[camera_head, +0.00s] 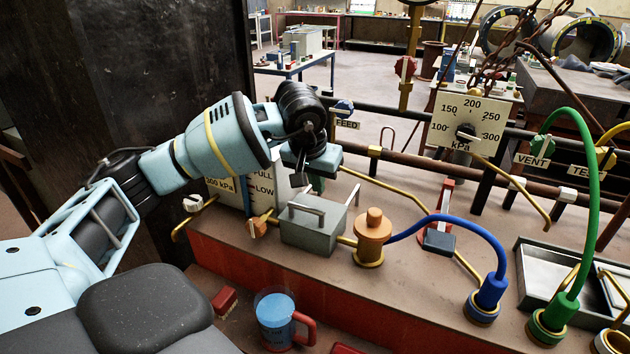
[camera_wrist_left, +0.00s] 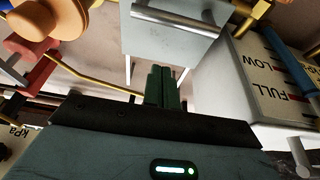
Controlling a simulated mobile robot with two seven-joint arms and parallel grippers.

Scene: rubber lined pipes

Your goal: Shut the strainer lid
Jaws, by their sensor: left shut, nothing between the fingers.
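The strainer appears to be the grey metal box (camera_head: 312,234) on the brown bench, with a bar handle (camera_head: 307,209) on its top. I cannot clearly tell whether its lid lies fully flat. In the left wrist view the grey box face (camera_wrist_left: 172,42) shows at the top with the handle (camera_wrist_left: 178,21) across it. My left gripper (camera_head: 300,180) is above and behind the box, apart from the handle. Its dark green fingers (camera_wrist_left: 165,87) are together and empty. My right gripper is not in view.
A level gauge marked FULL and LOW (camera_head: 260,192) is behind left. Brass pipes and a kPa gauge (camera_head: 468,122) stand behind. A blue cup (camera_head: 275,315) is in front.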

